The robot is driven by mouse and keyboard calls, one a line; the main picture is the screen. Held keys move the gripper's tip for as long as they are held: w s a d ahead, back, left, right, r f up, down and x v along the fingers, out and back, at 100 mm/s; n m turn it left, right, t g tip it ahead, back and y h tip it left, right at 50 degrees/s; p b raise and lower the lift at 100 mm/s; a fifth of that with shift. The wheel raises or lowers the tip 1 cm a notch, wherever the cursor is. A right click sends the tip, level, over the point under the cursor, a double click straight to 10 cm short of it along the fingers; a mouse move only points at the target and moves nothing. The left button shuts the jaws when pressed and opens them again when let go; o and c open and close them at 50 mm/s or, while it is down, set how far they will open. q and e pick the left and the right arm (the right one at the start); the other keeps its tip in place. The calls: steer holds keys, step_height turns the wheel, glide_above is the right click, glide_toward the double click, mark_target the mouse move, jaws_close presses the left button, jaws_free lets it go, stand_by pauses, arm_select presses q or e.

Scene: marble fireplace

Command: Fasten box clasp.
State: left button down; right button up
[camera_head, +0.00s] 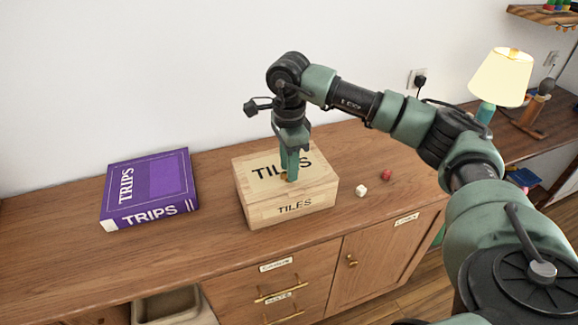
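A light wooden box (262,209) marked TILES sits on the wooden cabinet top, with its lid down. A small brass-coloured clasp (284,177) shows in part at the front edge of the lid, by my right gripper's fingertips. My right gripper (290,178) points down over the lid, its fingertips at or just above the clasp. The fingers look close together, but I cannot tell whether they are shut on the clasp or whether they touch it. The clasp's exact position is mostly hidden by the fingers. My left gripper is not in view.
A purple box marked TRIPS (150,187) lies left of the wooden box. A lamp (501,80) stands at the far right. The cabinet top (215,190) is clear between the two boxes.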

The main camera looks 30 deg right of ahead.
step_height(320, 180, up, 7)
steer(key=shift+r+b, duration=0.2)
steer(key=shift+b, duration=0.3)
stand_by(0.3)
